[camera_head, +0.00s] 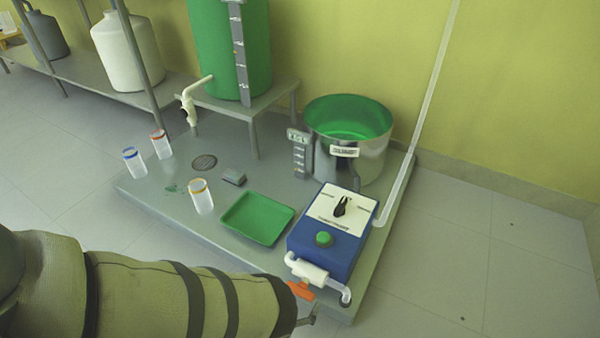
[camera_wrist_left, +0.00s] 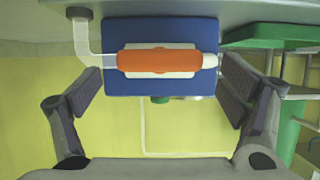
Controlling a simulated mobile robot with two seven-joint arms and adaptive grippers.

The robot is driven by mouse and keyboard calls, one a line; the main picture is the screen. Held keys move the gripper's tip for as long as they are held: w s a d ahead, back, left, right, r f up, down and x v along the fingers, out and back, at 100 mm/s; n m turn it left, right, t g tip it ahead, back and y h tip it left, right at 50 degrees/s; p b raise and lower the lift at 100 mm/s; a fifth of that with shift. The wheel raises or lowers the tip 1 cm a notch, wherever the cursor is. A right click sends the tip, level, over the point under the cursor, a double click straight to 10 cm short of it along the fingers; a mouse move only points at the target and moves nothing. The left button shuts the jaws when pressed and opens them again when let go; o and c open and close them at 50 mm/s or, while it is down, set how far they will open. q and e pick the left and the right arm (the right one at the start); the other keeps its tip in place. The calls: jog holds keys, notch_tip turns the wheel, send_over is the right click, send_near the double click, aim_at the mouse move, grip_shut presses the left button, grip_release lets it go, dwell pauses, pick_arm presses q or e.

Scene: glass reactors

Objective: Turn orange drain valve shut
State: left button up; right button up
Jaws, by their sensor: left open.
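The orange drain valve handle (camera_head: 301,290) sits on the front of a white valve body (camera_head: 310,272) in a pale pipe on the blue box's near side. In the left wrist view the orange handle (camera_wrist_left: 159,61) lies lengthwise along the pipe. My left gripper (camera_wrist_left: 160,72) is open, with one finger on each side of the valve and a gap to the handle. In the head view only a small grey part of it shows past the sleeve, close below the handle. My right gripper is not in view.
The blue box (camera_head: 330,243) carries a green button and black knob. A green tray (camera_head: 257,218) lies beside it, and a steel pot (camera_head: 349,160) stands behind. Several clear cups, one orange-rimmed (camera_head: 201,198), stand left on the platform. Floor at right is free.

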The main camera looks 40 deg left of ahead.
pick_arm(q)
jog(key=shift+x, duration=0.75)
jog(key=c, duration=1.2)
jog(key=shift+o, duration=0.2)
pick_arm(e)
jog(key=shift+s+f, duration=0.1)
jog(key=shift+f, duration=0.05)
